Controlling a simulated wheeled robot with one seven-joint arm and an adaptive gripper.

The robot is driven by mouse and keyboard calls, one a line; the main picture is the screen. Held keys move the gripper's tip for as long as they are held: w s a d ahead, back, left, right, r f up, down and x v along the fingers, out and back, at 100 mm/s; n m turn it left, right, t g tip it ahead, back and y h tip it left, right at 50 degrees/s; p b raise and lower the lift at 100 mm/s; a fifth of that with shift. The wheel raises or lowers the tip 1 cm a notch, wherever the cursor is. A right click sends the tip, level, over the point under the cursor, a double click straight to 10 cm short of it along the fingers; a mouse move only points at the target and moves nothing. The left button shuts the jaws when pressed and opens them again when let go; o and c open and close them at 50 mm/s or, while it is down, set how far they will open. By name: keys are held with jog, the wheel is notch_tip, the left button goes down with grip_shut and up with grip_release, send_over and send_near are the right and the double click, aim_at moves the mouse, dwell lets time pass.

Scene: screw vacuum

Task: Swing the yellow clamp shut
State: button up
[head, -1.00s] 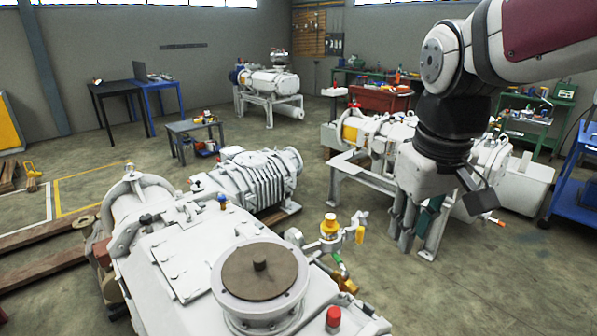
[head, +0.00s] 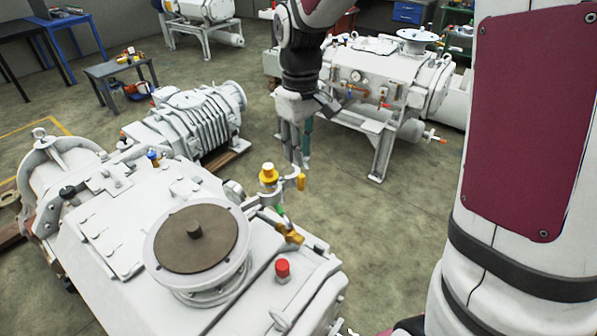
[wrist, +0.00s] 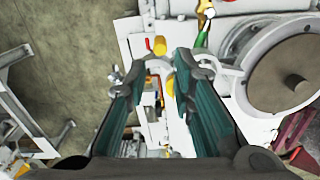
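A small fitting on the near white pump's edge carries a yellow cap (head: 268,173), with a yellow clamp piece (head: 300,183) standing out to its right. In the wrist view the clamp piece looks like the yellow-orange round end (wrist: 159,45), and the cap (wrist: 170,84) is partly hidden by a fingertip. My gripper (head: 297,158) hangs pointing down, just above and behind the clamp piece in the head picture. In the wrist view my gripper (wrist: 160,72) has its teal-padded fingers apart, with nothing held. I cannot tell whether a finger touches the clamp.
The near white pump (head: 110,262) has a large round flange with a brown disc (head: 190,245), a red cap (head: 282,268) and a brass valve (head: 290,235). Another white pump (head: 395,75) stands on a frame behind my gripper. Open floor lies between the pumps.

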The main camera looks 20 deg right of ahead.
aim_at(300, 175)
notch_tip(300, 175, down, 8)
jog(key=shift+r, duration=0.15)
dwell(0.3)
grip_shut()
